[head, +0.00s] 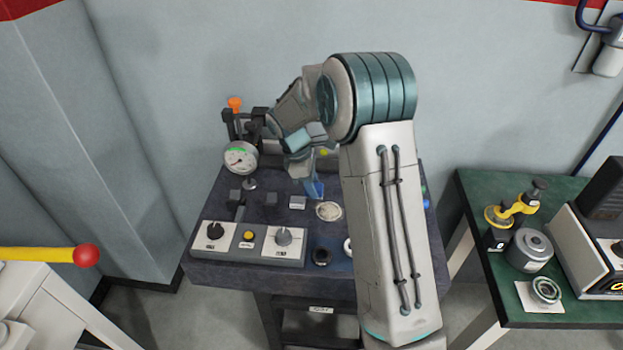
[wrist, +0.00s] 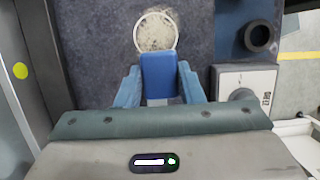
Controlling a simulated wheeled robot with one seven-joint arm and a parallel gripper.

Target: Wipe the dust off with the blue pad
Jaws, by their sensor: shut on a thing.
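The blue pad (wrist: 159,68) is held between the two blue fingers of my gripper (wrist: 158,84), which is shut on it. In the head view the pad (head: 319,190) shows partly below my gripper (head: 309,183), over the dark bench top. A round pale patch of dust with a light rim (wrist: 157,31) lies just ahead of the pad in the wrist view. The patch also shows in the head view (head: 329,211), just right of and below the pad. The pad's tip overlaps the patch's near rim in the wrist view; I cannot tell whether they touch.
The bench (head: 215,258) carries a gauge (head: 240,157) at left, two white knob boxes, one at centre front (head: 277,243), and a black ring (head: 321,256). A green table (head: 478,186) with yellow and metal parts stands at right. A red-tipped yellow lever (head: 85,256) is at far left.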

